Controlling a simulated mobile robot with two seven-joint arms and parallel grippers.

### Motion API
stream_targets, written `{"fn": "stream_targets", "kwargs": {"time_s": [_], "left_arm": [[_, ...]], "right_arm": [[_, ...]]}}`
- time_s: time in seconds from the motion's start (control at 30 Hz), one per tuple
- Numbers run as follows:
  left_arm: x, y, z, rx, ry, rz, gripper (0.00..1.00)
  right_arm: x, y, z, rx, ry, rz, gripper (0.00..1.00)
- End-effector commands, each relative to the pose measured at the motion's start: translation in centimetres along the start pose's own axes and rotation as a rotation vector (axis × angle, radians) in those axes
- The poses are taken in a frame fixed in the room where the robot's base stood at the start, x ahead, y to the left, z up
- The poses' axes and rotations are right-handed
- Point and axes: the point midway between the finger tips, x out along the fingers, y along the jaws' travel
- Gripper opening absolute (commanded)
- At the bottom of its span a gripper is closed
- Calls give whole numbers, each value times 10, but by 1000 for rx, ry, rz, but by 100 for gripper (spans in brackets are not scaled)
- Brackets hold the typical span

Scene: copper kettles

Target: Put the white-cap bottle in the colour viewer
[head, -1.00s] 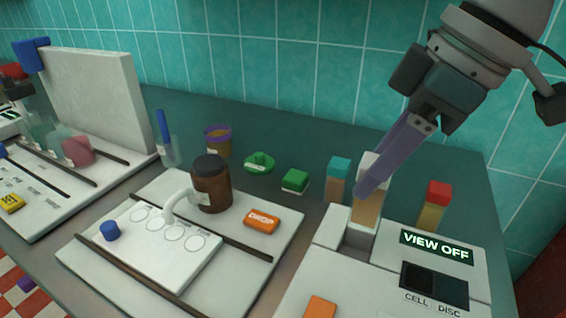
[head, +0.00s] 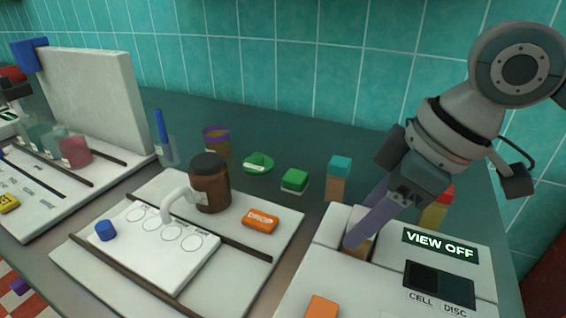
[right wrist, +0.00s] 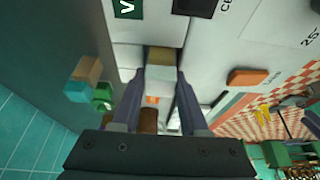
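The white-cap bottle (right wrist: 161,58), with an amber body, is at the slot of the white colour viewer (head: 318,262). Its lower part appears to be inside the slot. My right gripper (head: 352,240) points down over the slot, its purple fingers on both sides of the bottle's white cap. In the right wrist view the fingertips (right wrist: 161,74) press close against the cap. The fingers hide most of the bottle in the head view. The viewer's display (head: 440,244) reads VIEW OFF. My left gripper is not in view.
A teal-cap bottle (head: 338,170) stands behind the viewer on the left, and a red-cap bottle (head: 437,215) stands behind my right gripper.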

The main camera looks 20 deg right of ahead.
Motion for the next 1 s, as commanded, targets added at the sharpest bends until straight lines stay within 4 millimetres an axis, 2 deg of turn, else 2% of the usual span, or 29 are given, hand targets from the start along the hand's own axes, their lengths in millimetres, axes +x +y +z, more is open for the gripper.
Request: {"fn": "stream_targets", "kwargs": {"time_s": [0.03, 0.23, 0.57, 0.67, 1.0], "left_arm": [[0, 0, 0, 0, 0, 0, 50], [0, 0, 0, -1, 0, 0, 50], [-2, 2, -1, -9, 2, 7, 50], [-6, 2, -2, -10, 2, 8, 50], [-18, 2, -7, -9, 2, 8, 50]], "right_arm": [[0, 0, 0, 0, 0, 0, 50], [0, 0, 0, 0, 1, 0, 72], [-7, 0, -2, -1, 2, 1, 72], [-22, 1, -2, -1, 1, 2, 72], [-96, 1, -2, -2, -1, 3, 72]]}}
